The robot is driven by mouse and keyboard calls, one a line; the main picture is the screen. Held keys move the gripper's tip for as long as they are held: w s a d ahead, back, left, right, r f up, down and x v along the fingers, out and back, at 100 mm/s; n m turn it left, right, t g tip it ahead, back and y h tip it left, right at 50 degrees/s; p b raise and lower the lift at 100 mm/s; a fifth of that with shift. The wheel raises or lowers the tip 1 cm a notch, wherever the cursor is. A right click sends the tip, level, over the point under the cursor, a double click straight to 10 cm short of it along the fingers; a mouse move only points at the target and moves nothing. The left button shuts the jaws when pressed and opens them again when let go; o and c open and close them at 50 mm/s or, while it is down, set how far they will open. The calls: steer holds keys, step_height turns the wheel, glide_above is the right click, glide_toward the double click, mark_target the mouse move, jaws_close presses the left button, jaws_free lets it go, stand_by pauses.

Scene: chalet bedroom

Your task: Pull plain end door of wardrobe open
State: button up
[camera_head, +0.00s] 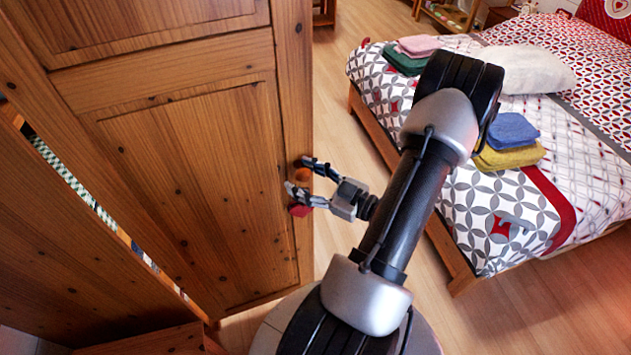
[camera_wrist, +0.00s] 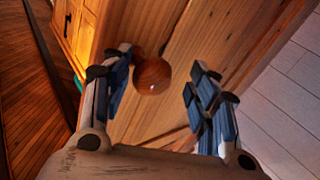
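The wooden wardrobe door (camera_head: 200,170) fills the left half of the head view. It has framed panels. A round wooden knob (camera_head: 301,174) sits near its right edge, and also shows in the wrist view (camera_wrist: 152,75). My gripper (camera_head: 298,178) is at that edge, fingers spread with the knob between them. In the wrist view my gripper (camera_wrist: 160,80) is open, and the knob is nearer the left finger, with a wide space to the right finger. Contact with the knob cannot be told. A gap left of the door shows checkered cloth (camera_head: 70,175) inside.
Another wooden panel (camera_head: 60,240) stands left of the gap. A bed (camera_head: 445,240) with folded blue (camera_head: 512,130) and yellow (camera_head: 508,157) cloths is at the right. Bare wooden floor (camera_head: 338,120) lies between door and bed.

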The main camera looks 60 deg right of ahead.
steer(key=s, duration=1.1)
steer(key=shift+s+a, duration=0.15)
steer(key=shift+s, duration=0.25)
